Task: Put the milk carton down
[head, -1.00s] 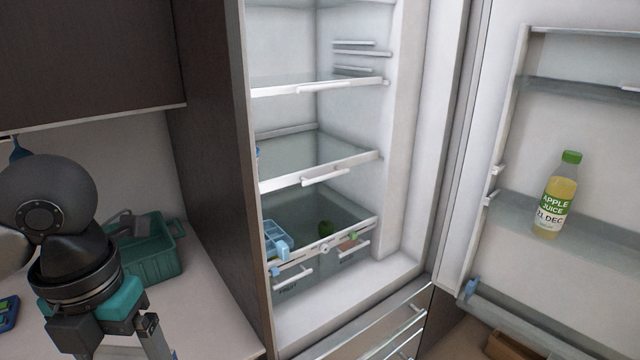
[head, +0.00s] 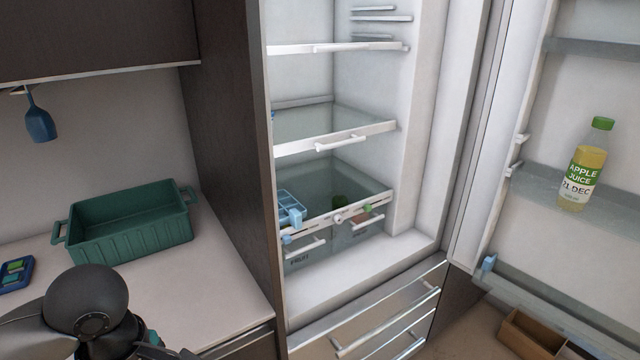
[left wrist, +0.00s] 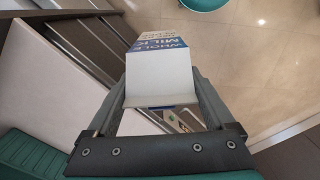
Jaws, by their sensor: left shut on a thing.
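The milk carton (left wrist: 158,43) shows in the left wrist view, with white sides and a blue "WHOLE MILK" label. My left gripper (left wrist: 161,84) is shut on it, with a finger on each side. The carton is hidden there, below the frame. I cannot tell from these views what lies directly under it. My right gripper is in neither view.
The fridge (head: 428,120) stands open, its middle shelf (head: 310,128) largely clear. An apple juice bottle (head: 582,170) stands in the door. A green bin (head: 135,235) and a blue tray (head: 15,275) sit on the counter (head: 225,290), with clear room beside the bin.

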